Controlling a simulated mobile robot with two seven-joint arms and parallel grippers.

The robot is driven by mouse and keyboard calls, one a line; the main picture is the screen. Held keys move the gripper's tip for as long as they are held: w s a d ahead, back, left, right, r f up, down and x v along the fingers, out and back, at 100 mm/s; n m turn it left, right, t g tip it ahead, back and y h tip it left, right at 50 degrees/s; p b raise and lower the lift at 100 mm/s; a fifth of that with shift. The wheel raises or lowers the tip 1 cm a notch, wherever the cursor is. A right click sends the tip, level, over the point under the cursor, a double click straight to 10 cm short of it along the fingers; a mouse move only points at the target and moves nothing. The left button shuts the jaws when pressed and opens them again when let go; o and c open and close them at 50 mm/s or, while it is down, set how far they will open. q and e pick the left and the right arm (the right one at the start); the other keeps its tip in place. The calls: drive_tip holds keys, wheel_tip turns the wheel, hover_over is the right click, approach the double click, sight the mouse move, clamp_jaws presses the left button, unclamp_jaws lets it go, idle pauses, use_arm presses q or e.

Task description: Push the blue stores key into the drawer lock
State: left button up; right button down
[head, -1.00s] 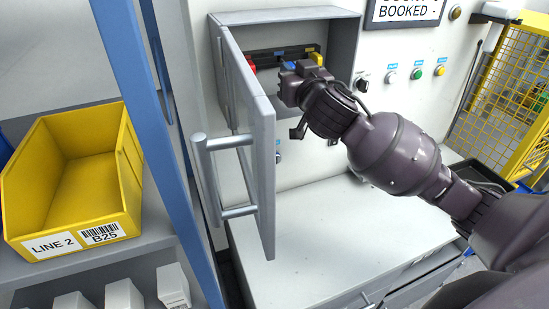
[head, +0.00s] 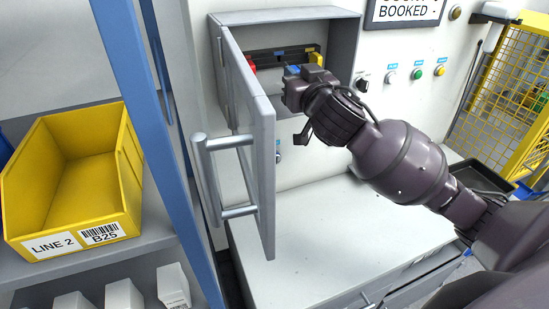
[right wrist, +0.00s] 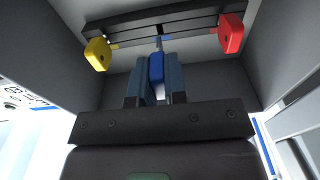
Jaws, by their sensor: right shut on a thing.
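My right gripper (head: 288,73) is in front of the open wall cabinet (head: 292,16), just below its key rail (head: 268,54). In the right wrist view its two blue-grey fingers (right wrist: 156,80) are shut on the blue key (right wrist: 156,68). The key's thin shank points up toward the rail (right wrist: 165,34); I cannot tell whether it is clear of it. A yellow key (right wrist: 97,54) and a red key (right wrist: 231,33) hang on either side, apart from the gripper. I cannot make out the drawer lock. My left gripper is not in view.
The cabinet door (head: 250,140) stands open toward me, left of my right arm, with a large handle (head: 208,180). The worktop (head: 330,225) below is clear. A yellow bin (head: 75,180) sits on a shelf behind a blue post (head: 165,130). A yellow cage (head: 515,90) stands right.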

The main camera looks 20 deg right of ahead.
drive_tip(key=s, duration=0.7)
drive_tip(key=shift+a+f, duration=0.2)
drive_tip(key=shift+f, duration=0.05)
drive_tip(key=shift+w, duration=0.1)
wheel_tip(320, 180, down, 28)
drive_tip(key=w+b, duration=0.2)
drive_tip(key=b, duration=0.2)
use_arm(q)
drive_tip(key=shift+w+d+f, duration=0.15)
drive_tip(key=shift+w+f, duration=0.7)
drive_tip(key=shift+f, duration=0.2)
use_arm(e)
drive_tip(key=shift+g, duration=0.4)
drive_tip(key=shift+w+a+r, duration=0.1)
drive_tip(key=shift+w+a, duration=0.05)
drive_tip(key=shift+w, duration=1.25)
drive_tip(key=shift+w+a, duration=0.1)
drive_tip(key=shift+w, duration=1.3)
